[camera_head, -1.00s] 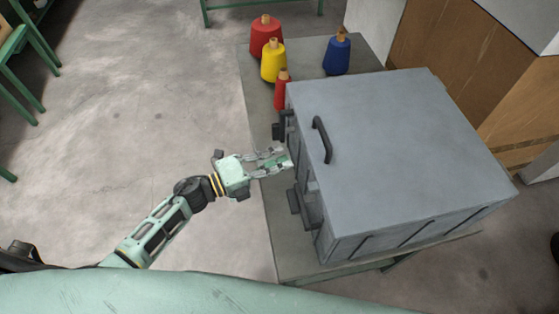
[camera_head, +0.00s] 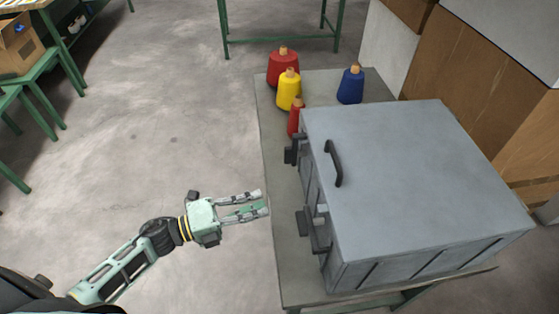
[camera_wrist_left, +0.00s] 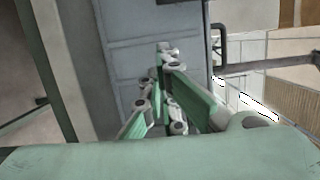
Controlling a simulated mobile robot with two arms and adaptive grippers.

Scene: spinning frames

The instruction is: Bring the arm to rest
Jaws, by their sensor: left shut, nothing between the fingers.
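My left gripper (camera_head: 262,203) is in the head view, left of the table edge. It is shut and holds nothing. Its arm comes in from the lower left. A gap shows between the gripper and the grey metal box (camera_head: 420,180), which stands on the table (camera_head: 268,160). In the left wrist view the fingers (camera_wrist_left: 165,85) point toward the box's grey front (camera_wrist_left: 150,30). My right gripper is not in view.
Red (camera_head: 283,70), yellow (camera_head: 289,92) and blue (camera_head: 351,87) spools and a small red one (camera_head: 295,120) stand behind the box. Black handles (camera_head: 334,163) stick out from the box.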

